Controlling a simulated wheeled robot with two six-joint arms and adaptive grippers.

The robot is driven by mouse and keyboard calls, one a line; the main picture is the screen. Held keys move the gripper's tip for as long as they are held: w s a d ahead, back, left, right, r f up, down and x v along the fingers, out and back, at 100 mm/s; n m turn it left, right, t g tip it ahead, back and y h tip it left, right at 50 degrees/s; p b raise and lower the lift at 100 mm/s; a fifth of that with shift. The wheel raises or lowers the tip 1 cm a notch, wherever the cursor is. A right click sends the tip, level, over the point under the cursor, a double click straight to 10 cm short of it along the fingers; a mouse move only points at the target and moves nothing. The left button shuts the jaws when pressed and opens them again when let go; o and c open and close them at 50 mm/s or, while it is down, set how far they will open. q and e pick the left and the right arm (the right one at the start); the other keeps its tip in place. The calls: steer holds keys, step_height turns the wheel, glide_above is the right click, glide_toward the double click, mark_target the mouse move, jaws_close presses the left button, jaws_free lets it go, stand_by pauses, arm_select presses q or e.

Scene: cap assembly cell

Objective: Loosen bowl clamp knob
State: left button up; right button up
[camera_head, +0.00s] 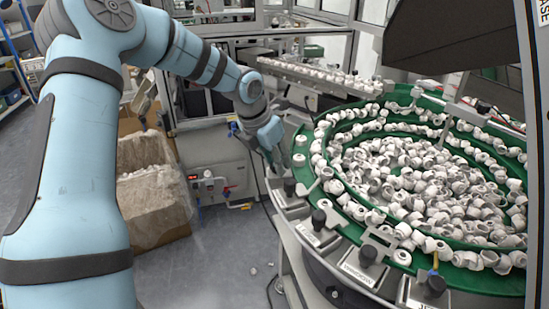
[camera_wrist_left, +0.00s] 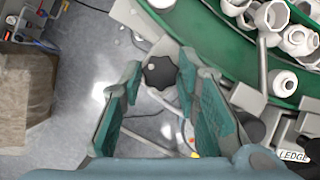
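My left gripper (camera_head: 274,160) points down at the left rim of the green bowl (camera_head: 345,223). In the left wrist view its two green-padded fingers are spread, with a dark lobed knob (camera_wrist_left: 159,72) between the fingertips. There is a visible gap on each side of the knob, and I cannot tell whether the fingertips are level with it. In the head view this knob is hidden by my gripper. More dark clamp knobs (camera_head: 318,219) stand along the bowl's near edge, including one at the front (camera_head: 367,255). My right gripper is not in view.
The bowl holds many white caps (camera_head: 415,180). A grey linear track (camera_head: 325,76) with caps runs behind it. A cardboard box (camera_head: 155,190) stands on the floor at left, beside a grey control cabinet (camera_head: 220,180). A dark hopper (camera_head: 450,35) hangs at upper right.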

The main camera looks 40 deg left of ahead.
arm_select(q)
steer(key=o, duration=0.4)
steer(key=shift+a, duration=0.1)
steer(key=shift+c, duration=0.2)
steer(key=v, duration=1.2)
